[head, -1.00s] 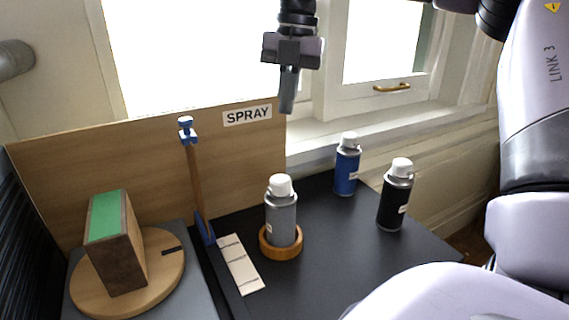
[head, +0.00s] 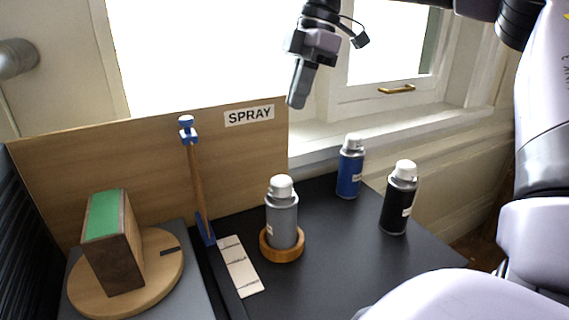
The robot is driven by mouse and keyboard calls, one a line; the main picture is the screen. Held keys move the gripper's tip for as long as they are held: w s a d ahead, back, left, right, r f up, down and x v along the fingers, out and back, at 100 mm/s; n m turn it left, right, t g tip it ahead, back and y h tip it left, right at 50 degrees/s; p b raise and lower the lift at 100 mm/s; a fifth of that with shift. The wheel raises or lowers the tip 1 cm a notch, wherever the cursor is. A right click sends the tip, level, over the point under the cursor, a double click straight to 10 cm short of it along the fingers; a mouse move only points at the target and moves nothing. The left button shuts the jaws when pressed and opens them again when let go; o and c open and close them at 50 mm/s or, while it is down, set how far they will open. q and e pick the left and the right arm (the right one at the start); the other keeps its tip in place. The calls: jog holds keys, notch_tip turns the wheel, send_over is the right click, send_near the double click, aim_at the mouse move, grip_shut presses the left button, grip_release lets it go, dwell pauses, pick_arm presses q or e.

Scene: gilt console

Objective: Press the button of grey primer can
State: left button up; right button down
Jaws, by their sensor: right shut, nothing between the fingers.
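The grey primer can (head: 283,224) stands upright in a round wooden ring holder (head: 283,253) on the black table. Its white top (head: 281,186) faces up and is uncovered. My right gripper (head: 297,101) is shut and empty, pointing down in the air above and slightly right of the can in the picture, clear of it. My left gripper is not in view.
A blue can (head: 350,172) and a black can (head: 397,205) stand to the right. Left are a marked strip (head: 240,266), a blue-ended upright stick (head: 196,180) and a green-topped block (head: 118,245) on a round wooden board (head: 165,277). A SPRAY panel (head: 130,160) stands behind.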

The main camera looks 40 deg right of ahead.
aim_at(280, 180)
jog(key=x, duration=0.9)
jog(key=d+x, duration=0.1)
jog(key=x, duration=0.3)
jog(key=shift+s+f, duration=0.15)
jog(key=shift+f, duration=0.45)
